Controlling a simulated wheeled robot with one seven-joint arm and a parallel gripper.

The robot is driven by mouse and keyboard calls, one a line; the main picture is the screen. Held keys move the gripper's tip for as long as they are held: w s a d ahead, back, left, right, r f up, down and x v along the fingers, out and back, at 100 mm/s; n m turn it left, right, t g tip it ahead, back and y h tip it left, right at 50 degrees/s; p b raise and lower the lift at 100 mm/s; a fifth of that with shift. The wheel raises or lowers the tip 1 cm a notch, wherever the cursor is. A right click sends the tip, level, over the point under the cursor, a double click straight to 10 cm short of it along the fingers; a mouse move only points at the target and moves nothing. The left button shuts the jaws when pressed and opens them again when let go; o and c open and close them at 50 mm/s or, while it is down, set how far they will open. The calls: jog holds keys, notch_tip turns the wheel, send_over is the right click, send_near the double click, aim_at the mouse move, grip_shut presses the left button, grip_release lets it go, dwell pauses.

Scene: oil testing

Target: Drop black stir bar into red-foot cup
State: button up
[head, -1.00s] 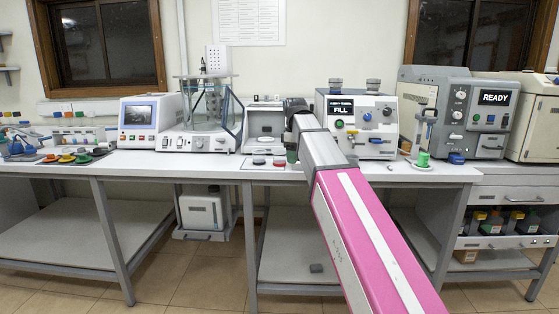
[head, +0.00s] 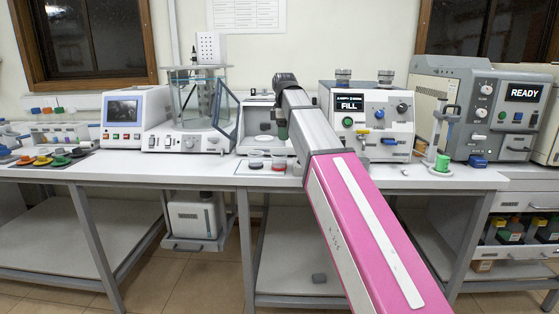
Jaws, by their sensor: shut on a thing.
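The red-foot cup (head: 279,162) is a small clear cup standing on the bench left of my arm. A similar cup with a dark foot (head: 255,161) stands close beside it on the left. My gripper (head: 282,130) is at the far end of the pink and grey arm, above the red-foot cup and slightly to its right in the picture. A small dark green part shows at its tip. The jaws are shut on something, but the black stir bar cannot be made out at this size.
A glass-walled bath unit (head: 188,140) stands left of the cups. A small grey instrument (head: 262,117) is behind my gripper. The FILL machine (head: 372,120) stands to the right. Coloured pieces lie on a dark mat (head: 88,153) at left.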

jog(key=shift+f, duration=2.95)
jog(key=o, duration=1)
jog(key=shift+r, duration=0.1)
notch_tip(320, 180, up, 11)
jog(key=shift+f, duration=0.2)
